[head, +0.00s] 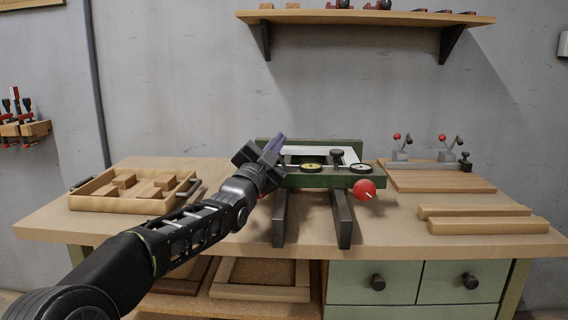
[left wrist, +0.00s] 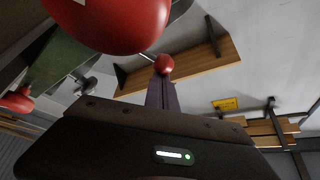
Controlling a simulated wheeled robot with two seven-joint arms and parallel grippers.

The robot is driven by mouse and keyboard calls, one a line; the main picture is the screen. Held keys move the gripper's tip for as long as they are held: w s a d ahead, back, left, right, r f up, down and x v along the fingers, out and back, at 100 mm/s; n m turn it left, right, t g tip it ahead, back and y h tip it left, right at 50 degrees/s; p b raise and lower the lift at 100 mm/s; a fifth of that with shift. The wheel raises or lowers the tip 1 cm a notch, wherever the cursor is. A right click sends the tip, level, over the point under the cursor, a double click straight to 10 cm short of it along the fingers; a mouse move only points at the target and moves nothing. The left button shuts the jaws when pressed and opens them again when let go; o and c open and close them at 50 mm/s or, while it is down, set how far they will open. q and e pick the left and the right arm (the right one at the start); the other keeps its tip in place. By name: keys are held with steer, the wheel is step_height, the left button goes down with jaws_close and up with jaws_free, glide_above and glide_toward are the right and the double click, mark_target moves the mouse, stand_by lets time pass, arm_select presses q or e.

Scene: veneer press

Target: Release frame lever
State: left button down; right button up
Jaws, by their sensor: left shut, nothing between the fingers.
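The green press frame (head: 310,181) stands on dark rails on the workbench. A red ball knob (head: 364,189) sits at its front right. My left gripper (head: 280,140) is at the frame's left side, its purple fingers shut and empty. In the left wrist view a large red ball (left wrist: 115,20) is very close to the camera. A smaller red ball (left wrist: 163,64) appears just beyond the shut fingertips (left wrist: 162,82); I cannot tell whether they touch. Part of the frame's left side is hidden by my gripper. My right gripper is not in view.
A wooden tray (head: 72,203) with blocks lies at the left of the bench. At the right are a board (head: 440,181) with red-tipped toggle clamps and two wooden strips (head: 485,226). A shelf (head: 350,17) hangs above. Bare bench shows before the strips.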

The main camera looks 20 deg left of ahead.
arm_select(q)
steer(key=shift+s+a+f+n+t+y+b, duration=0.15)
steer(key=shift+a+n+t+y+b, duration=0.1)
steer(key=shift+n+b, duration=0.3)
steer(key=shift+a+f+n+t+y+b, duration=0.15)
steer(key=shift+a+n+y+b, duration=0.1)
steer(key=shift+n+b, duration=0.25)
steer(key=shift+a+r+n, duration=0.1)
steer(key=shift+n, duration=0.25)
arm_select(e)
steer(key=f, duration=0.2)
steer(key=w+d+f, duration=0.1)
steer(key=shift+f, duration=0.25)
